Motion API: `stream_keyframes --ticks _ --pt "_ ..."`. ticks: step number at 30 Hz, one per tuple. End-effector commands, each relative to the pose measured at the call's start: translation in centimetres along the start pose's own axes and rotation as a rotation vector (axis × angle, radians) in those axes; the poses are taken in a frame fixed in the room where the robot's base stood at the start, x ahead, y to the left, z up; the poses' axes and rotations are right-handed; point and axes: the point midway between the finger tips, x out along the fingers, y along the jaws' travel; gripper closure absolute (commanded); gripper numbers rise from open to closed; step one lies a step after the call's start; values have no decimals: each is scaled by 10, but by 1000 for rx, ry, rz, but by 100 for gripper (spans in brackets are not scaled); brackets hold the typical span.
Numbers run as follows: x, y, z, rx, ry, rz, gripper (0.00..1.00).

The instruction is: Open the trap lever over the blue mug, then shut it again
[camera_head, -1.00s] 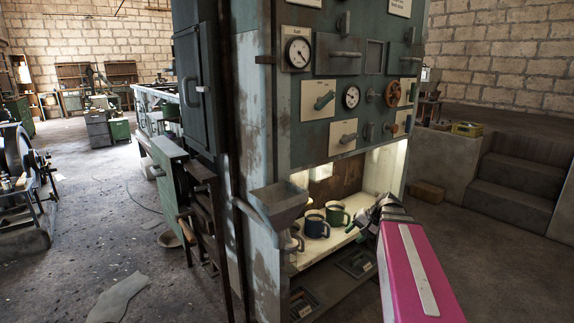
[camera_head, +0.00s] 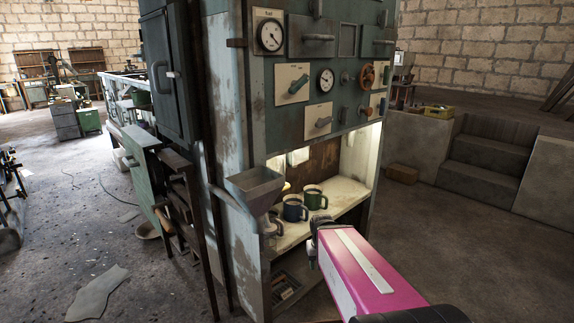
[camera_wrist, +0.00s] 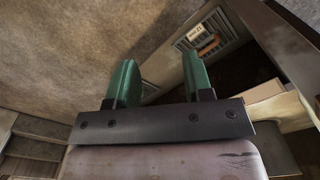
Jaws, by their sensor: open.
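The blue mug (camera_head: 293,210) stands on the pale shelf of a lit alcove in the tall green machine. A pale fitting (camera_head: 298,157) hangs above it under the alcove's top; I cannot tell whether it is the trap lever. On the panel higher up are a lever on a cream plate (camera_head: 292,85) and a handle on a lower cream plate (camera_head: 319,122). My gripper (camera_head: 315,243) is low in front of the shelf's edge, right of and nearer than the blue mug. In the wrist view my gripper (camera_wrist: 161,80) has its green fingers apart with nothing between them.
A green mug (camera_head: 313,198) stands right of the blue one, and a greyish mug (camera_head: 270,229) left of it. A metal hopper (camera_head: 254,187) juts out at the machine's left corner. Concrete steps (camera_head: 487,165) stand at the right. The floor between is clear.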

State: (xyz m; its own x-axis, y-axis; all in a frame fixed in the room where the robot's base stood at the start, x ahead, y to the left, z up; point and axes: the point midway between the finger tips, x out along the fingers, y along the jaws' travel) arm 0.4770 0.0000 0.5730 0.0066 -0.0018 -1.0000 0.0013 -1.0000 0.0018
Motion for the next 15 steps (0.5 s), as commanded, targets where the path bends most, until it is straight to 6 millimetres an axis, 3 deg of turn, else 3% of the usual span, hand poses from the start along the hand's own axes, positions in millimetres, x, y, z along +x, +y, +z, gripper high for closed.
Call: stream_keyframes --ticks 9,15 --pt "-5 0 -5 19 5 -26 53" --pt "-38 3 -37 123 45 -189 53"
